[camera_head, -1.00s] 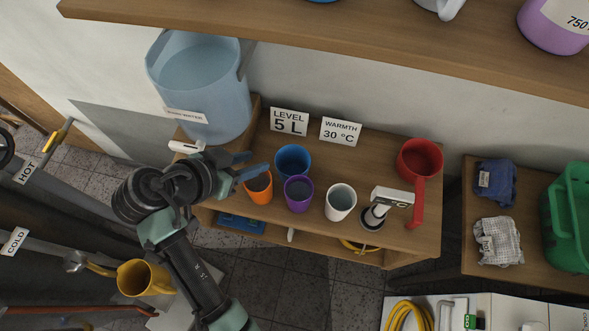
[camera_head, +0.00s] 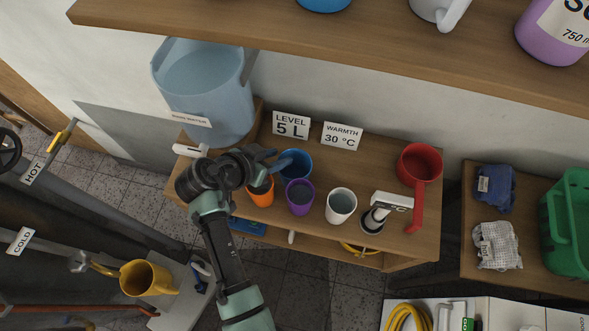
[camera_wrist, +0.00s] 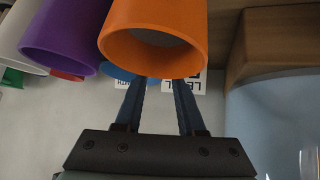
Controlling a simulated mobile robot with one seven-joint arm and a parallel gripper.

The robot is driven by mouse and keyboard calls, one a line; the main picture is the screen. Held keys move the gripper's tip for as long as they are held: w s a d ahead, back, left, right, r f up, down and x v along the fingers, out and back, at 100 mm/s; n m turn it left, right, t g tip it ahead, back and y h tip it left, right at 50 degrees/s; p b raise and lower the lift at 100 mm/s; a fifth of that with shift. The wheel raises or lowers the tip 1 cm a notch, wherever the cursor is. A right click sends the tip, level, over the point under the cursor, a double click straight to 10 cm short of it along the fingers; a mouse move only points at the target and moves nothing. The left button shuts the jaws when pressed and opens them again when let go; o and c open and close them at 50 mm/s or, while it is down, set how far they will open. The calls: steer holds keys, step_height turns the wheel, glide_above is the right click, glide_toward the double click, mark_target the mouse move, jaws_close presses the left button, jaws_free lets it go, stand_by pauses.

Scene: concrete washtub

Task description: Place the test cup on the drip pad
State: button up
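No cup is readably marked as the test cup. An orange cup (camera_head: 261,193), a blue cup (camera_head: 295,166), a purple cup (camera_head: 300,197) and a white cup (camera_head: 341,205) stand on the wooden bench. My gripper (camera_head: 274,162) is at the blue cup's left side, behind the orange cup. In the wrist view, its two blue fingers (camera_wrist: 158,100) are apart. The orange cup (camera_wrist: 153,38) covers their tips, so I cannot tell whether they touch anything. A blue pad-like item (camera_head: 247,226) lies on the lower shelf; I cannot tell whether it is the drip pad.
A large pale blue bucket (camera_head: 203,80) stands at the bench's left end. A red dipper (camera_head: 420,165) and a white °C gauge (camera_head: 391,202) are at the right. A shelf (camera_head: 400,60) overhangs the back. A yellow jug (camera_head: 147,279) is lower left.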

steer(key=shift+c, duration=0.3)
jaws_close()
stand_by(1.1)
